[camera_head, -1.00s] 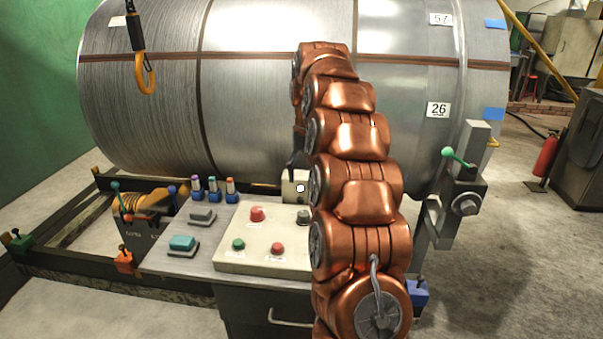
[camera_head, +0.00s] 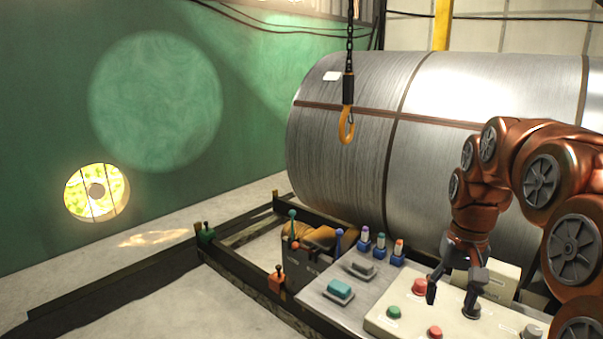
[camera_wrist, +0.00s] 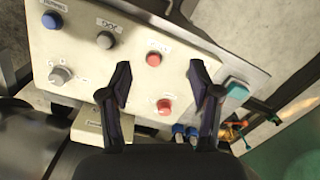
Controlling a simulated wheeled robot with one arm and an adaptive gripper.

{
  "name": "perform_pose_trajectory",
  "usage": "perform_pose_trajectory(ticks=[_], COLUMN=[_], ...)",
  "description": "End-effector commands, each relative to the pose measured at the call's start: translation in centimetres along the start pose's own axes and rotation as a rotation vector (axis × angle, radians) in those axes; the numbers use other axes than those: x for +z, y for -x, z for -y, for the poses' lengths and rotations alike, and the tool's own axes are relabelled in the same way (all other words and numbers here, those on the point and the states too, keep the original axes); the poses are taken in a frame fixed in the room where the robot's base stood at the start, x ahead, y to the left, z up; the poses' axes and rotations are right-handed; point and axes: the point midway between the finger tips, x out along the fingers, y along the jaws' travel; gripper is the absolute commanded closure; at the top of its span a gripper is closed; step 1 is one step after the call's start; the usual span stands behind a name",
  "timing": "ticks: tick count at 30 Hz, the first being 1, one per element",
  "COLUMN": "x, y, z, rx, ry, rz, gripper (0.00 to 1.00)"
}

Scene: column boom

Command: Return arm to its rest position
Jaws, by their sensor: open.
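My arm (camera_head: 545,175) reaches in from the right of the head view, copper coloured, curving down over the control panel. My gripper (camera_head: 452,298) hangs at its end above the panel, fingers apart and nothing between them. In the wrist view my gripper (camera_wrist: 160,85) shows two dark, spread fingers over the cream panel. The control panel (camera_head: 385,322) carries a red button (camera_head: 420,286), a green button (camera_head: 394,312) and a second red button (camera_head: 434,331). In the wrist view, the two red buttons (camera_wrist: 154,58) lie between the fingers. The gap between fingertips and panel is hard to judge.
A large metal coil (camera_head: 340,155) stands behind the panel. A yellow hook (camera_head: 347,125) hangs on a chain before it. Small levers (camera_head: 381,245) and a teal button (camera_head: 340,290) sit left of the panel. The floor (camera_head: 170,295) at the left is mostly clear.

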Motion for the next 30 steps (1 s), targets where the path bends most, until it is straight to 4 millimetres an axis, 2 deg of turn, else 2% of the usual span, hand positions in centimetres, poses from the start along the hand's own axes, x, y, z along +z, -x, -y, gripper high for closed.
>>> perform_pose_trajectory(ticks=[1,10,21,25,30], x=[1.5,10.3,21.4,24.7,27.2], y=[0.0,-2.2,-6.6,-8.3,-9.7], z=[0.7,3.2,3.7,3.3,2.9], rx=[0.003,0.022,0.049,0.058,0.063], ry=[0.020,0.117,0.204,0.223,0.238], rz=[0.004,0.036,0.078,0.093,0.101], gripper=[0.37,0.37,0.37,0.37,0.37])
